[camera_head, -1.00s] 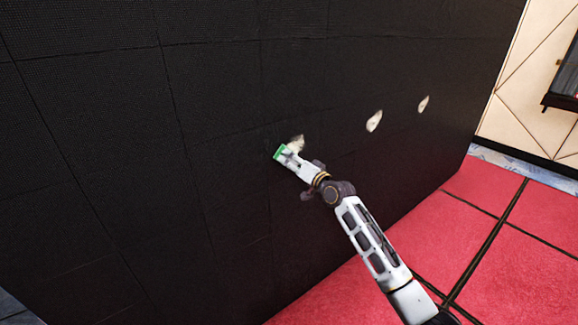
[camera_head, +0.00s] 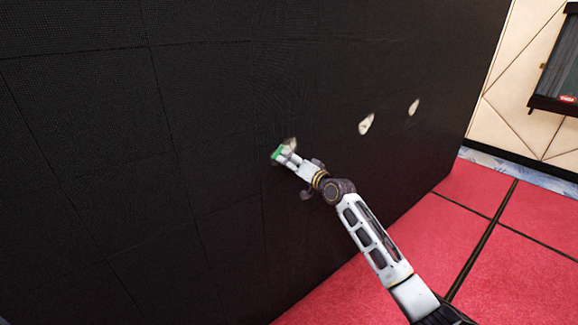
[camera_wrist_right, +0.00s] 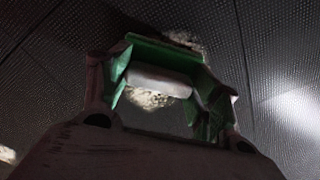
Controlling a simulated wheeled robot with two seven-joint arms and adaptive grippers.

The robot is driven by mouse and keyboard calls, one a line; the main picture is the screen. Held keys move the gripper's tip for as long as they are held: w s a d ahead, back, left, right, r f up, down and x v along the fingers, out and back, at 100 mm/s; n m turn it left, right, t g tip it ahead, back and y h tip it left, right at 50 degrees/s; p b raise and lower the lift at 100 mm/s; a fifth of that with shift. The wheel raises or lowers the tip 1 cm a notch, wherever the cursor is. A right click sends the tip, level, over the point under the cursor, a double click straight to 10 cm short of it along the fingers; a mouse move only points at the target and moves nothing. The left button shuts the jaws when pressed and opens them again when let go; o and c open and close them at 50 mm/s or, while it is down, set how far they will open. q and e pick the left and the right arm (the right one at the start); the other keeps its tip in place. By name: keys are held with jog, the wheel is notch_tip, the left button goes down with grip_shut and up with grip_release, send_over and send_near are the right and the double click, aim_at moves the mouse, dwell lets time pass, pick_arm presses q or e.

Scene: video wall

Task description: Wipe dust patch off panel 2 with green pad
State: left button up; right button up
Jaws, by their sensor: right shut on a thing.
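My right gripper (camera_head: 286,160) is shut on the green pad (camera_head: 277,154), in front of the black panel wall (camera_head: 100,130). In the right wrist view the green pad (camera_wrist_right: 165,52) spans the fingertips, with a pale bar across it. A whitish dust patch (camera_head: 290,144) shows just behind the gripper's upper edge. In the right wrist view the dust patch (camera_wrist_right: 150,99) shows below and above the pad, partly hidden by it. I cannot tell whether the pad touches the wall. Two more dust patches, a middle one (camera_head: 366,124) and a far one (camera_head: 413,107), lie to the right. My left gripper is not in view.
The wall is divided by thin panel seams. A red tiled floor (camera_head: 440,235) lies at lower right. A beige wall (camera_head: 500,110) with a dark-framed fixture (camera_head: 557,75) stands beyond the wall's right end. Another pale patch (camera_wrist_right: 7,154) shows at the wrist view's left edge.

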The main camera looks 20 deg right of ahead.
jog(key=shift+w+d+f+b, duration=0.1)
jog(key=shift+w+d+b, duration=0.15)
jog(key=shift+d+b, duration=0.25)
jog(key=shift+w+d+b, duration=0.2)
jog(key=shift+d+b, duration=0.2)
jog(key=shift+d, duration=0.35)
jog(key=d+b, duration=0.1)
jog(key=w+d+b, duration=0.1)
jog(key=d+b, duration=0.1)
jog(key=shift+f, duration=0.1)
jog(key=shift+w+d+b, duration=0.2)
jog(key=shift+d+b, duration=0.2)
jog(key=shift+r, duration=0.2)
jog(key=shift+a, duration=0.1)
